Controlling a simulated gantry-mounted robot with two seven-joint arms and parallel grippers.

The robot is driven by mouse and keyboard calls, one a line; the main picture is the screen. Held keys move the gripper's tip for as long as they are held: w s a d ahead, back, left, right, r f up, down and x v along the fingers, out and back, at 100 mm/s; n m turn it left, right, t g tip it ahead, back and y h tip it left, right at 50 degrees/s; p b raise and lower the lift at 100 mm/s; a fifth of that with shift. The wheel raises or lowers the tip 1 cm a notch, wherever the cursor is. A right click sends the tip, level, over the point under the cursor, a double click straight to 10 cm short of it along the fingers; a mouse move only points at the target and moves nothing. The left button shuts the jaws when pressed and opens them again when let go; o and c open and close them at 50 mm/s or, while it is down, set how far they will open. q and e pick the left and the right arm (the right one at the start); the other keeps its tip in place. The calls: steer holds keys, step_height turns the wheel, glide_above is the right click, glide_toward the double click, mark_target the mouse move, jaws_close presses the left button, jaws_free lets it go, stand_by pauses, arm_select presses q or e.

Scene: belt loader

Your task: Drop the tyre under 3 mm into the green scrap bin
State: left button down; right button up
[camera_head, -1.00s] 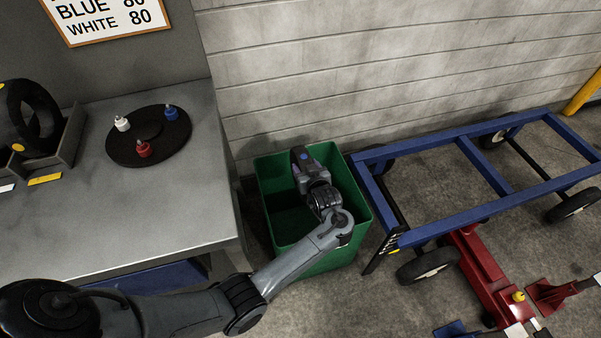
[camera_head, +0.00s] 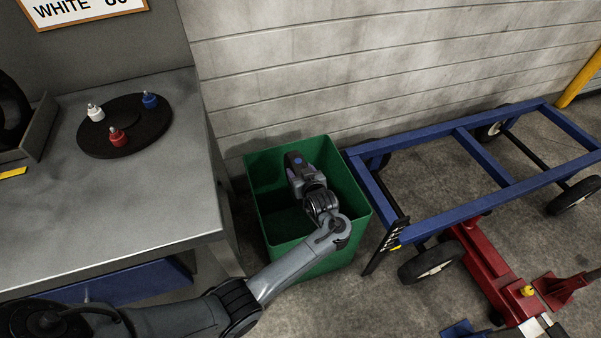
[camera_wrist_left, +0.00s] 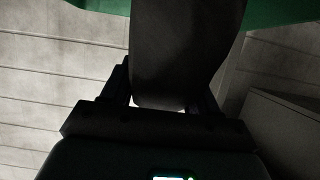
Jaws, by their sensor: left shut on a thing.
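The green scrap bin (camera_head: 357,243) stands on the floor between the grey bench and the blue cart. My left gripper (camera_head: 297,165) is over the bin's opening, with its fingers hidden from the head view. In the left wrist view it is shut on a dark rounded tyre (camera_wrist_left: 180,50), which fills the space between its fingers. The green of the bin also shows at the top of that view (camera_wrist_left: 285,8). The held tyre cannot be made out in the head view. Another black tyre (camera_head: 12,112) stands in a rack on the bench, cut by the left edge. My right gripper is out of view.
The grey bench (camera_head: 150,205) carries a round black plate (camera_head: 128,127) with white, red and blue small parts. The blue-framed cart (camera_head: 485,160) stands close to the bin's right side, with a red jack (camera_head: 490,270) before it. A block wall (camera_head: 330,70) rises behind.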

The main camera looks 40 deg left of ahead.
arm_select(q)
steer(key=shift+f, duration=0.35)
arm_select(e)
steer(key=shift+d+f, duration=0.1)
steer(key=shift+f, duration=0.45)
